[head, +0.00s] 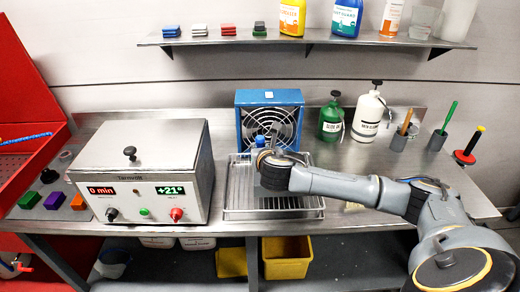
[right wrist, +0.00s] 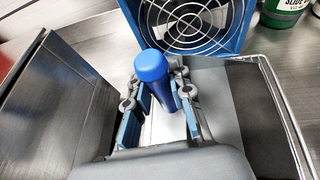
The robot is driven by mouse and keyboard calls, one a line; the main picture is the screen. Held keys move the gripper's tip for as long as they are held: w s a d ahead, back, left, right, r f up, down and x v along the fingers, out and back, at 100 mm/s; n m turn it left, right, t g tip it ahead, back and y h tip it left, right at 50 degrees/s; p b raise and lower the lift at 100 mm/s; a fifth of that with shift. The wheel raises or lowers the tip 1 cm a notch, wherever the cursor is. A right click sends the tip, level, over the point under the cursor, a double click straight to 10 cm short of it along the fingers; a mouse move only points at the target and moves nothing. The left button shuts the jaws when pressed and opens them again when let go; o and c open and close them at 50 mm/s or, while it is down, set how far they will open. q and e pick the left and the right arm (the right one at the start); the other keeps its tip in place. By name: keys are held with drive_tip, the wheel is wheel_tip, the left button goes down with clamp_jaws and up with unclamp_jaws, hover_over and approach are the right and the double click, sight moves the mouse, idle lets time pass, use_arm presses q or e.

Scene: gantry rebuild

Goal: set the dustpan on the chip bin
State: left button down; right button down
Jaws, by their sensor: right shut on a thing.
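My right gripper (head: 266,158) is over the wire rack in front of the blue fan, with its wrist hiding much of what is below. In the right wrist view its fingers (right wrist: 158,92) are shut around a blue rounded handle (right wrist: 152,66), which stands up between them. The handle's blue top (head: 260,140) also shows in the head view. No dustpan pan can be made out clearly beneath it. Which container is the chip bin is unclear; a yellow bin (head: 287,262) stands under the bench. My left gripper is not in view.
The wire rack (head: 240,212) lies on the steel bench. A heater box (head: 150,160) stands to its left, the blue fan (head: 268,98) behind it. A green bottle (head: 331,122) and a white bottle (head: 368,118) stand to the right. A shelf (head: 190,40) hangs above.

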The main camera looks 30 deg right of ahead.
drive_tip(key=shift+f, duration=0.6)
drive_tip(key=c, duration=1.2)
unclamp_jaws()
